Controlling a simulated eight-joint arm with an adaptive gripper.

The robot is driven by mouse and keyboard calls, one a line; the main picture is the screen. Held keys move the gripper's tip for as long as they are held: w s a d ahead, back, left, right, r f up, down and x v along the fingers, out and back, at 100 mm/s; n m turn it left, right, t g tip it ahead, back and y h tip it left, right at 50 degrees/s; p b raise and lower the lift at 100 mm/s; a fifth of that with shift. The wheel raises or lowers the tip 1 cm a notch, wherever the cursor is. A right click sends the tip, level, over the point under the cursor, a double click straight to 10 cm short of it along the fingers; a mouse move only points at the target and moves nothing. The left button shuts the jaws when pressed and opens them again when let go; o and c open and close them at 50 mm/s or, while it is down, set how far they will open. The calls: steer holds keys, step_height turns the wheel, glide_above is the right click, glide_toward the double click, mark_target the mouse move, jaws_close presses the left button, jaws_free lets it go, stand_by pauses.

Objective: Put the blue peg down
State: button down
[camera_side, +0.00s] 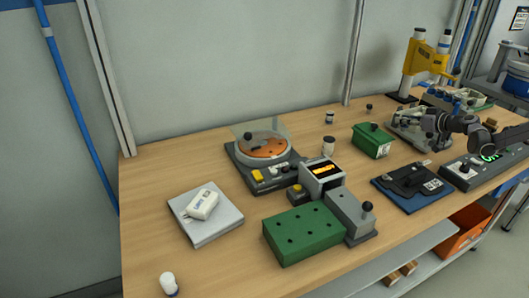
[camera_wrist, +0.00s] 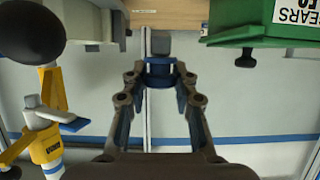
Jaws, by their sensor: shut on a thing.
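The blue peg (camera_wrist: 158,70), a short blue piece with a grey block-like part showing beyond it, is between the fingertips of my gripper (camera_wrist: 159,78) in the wrist view. The gripper is shut on it. In the side view my gripper (camera_side: 430,122) is at the right, over the back right part of the bench near a grey bin. The peg is too small or hidden to make out there.
A green box (camera_side: 372,141) stands left of my gripper; it also shows in the wrist view (camera_wrist: 262,22). A yellow press (camera_side: 425,55) stands behind. A dark blue plate (camera_side: 411,187) and a green block with holes (camera_side: 304,234) lie nearer the front.

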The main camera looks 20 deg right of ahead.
steer(key=shift+w+a+f, duration=0.2)
steer(key=shift+w+f, duration=0.1)
steer(key=shift+f, duration=0.6)
steer(key=shift+w+a+f, duration=0.15)
steer(key=shift+w+f, duration=0.15)
steer(key=shift+f, duration=0.6)
steer(key=shift+w+a+f, duration=0.2)
steer(key=shift+w+f, duration=0.1)
steer(key=shift+f, duration=0.6)
steer(key=shift+f, duration=0.55)
steer(key=c, duration=1)
jaws_free()
steer(key=shift+c, duration=0.2)
